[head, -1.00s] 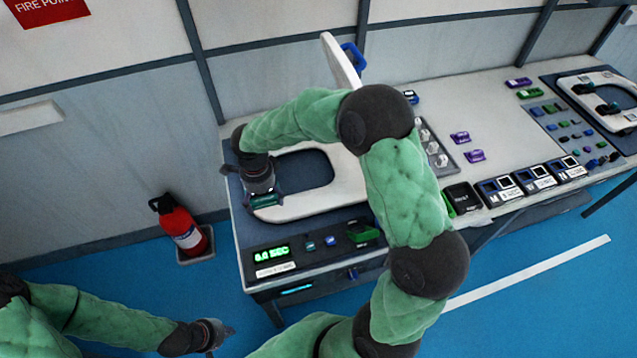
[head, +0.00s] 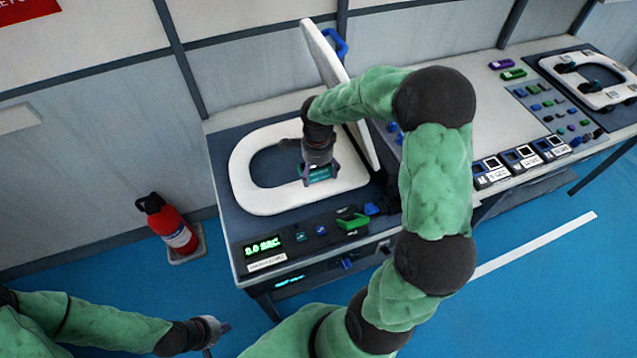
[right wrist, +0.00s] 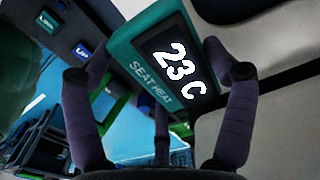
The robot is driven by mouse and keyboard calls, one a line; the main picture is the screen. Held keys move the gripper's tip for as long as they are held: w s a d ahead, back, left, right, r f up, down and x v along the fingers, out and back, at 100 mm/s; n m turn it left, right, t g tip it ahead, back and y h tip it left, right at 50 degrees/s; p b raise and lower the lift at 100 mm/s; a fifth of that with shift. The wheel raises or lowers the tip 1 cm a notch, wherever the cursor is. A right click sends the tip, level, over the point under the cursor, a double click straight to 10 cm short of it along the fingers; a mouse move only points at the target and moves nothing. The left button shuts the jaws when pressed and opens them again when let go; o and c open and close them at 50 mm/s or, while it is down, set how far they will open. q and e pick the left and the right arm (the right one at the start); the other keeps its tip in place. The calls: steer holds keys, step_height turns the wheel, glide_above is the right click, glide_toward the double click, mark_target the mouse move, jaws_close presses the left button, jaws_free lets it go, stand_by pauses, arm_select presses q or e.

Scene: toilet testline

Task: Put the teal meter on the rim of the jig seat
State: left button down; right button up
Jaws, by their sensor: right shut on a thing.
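The teal meter (head: 320,174) is held by my right gripper (head: 318,168) over the right part of the white jig seat (head: 252,200). In the right wrist view the teal meter (right wrist: 160,65) is tilted between the two fingers, its dark screen reading "23 C" above the words "SEAT HEAT". The white seat surface (right wrist: 275,115) shows to its right. I cannot tell whether the meter touches the rim. My left gripper (head: 212,332) hangs low at the bottom left, away from the bench; its jaws are too small to read.
The raised white lid (head: 335,75) stands behind the seat, close to my right arm. A control panel with a green timer (head: 263,246) and a green rocker (head: 352,221) lies in front. A red extinguisher (head: 168,222) stands on the floor at left. Another seat (head: 590,80) is far right.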

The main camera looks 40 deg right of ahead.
mark_target(318, 189)
steer(key=shift+a+f, duration=0.1)
steer(key=shift+f, duration=0.65)
step_height(318, 189, down, 4)
steer(key=shift+f+b, duration=0.2)
steer(key=shift+b, duration=0.4)
steer(key=shift+d+f, duration=0.2)
steer(key=shift+r, duration=0.1)
steer(key=o, duration=1.1)
steer(key=shift+f, duration=0.2)
steer(key=shift+o, duration=0.4)
steer(key=shift+r, duration=0.1)
